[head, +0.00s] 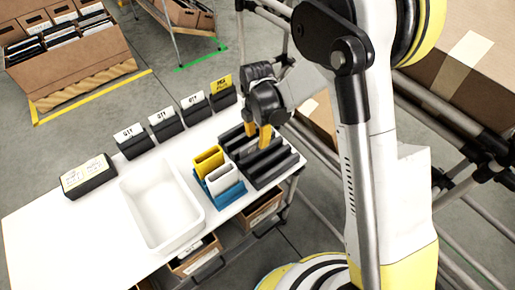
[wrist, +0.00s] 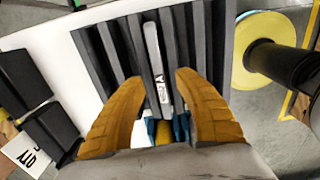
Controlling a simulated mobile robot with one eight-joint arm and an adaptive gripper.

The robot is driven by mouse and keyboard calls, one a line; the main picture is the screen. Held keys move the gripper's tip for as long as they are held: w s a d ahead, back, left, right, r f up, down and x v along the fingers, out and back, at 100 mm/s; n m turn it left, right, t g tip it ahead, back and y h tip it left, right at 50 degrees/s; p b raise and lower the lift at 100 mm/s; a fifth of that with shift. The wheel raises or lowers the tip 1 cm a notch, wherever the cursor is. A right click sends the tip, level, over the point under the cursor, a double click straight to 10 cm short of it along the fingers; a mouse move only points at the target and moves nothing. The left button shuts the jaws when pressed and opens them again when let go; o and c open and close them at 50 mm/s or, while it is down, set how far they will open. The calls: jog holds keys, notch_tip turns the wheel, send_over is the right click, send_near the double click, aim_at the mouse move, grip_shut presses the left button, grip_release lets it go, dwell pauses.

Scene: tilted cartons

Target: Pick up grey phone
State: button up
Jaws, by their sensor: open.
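The grey phone (wrist: 151,45) stands on edge in a slot of the black ribbed rack (wrist: 116,45), seen from above in the wrist view as a thin pale strip. My gripper (wrist: 157,86) is open above the rack, its yellow fingers on either side of the line of the phone's near end. No contact with the phone shows. In the head view my gripper (head: 258,139) hangs over the rack (head: 268,167) at the table's right end. I cannot make out the phone there.
A blue holder (head: 226,194) with yellow and white upright items stands beside the rack. A white bin (head: 160,207) sits on the white table (head: 40,222). Several black label stands (head: 166,124) line the back edge. Brown cartons (head: 465,65) stand at right.

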jog(key=shift+f, duration=0.85)
jog(key=shift+r, duration=0.1)
jog(key=shift+c, duration=0.4)
jog(key=shift+d, duration=0.1)
grip_shut()
jog(key=shift+r, duration=0.1)
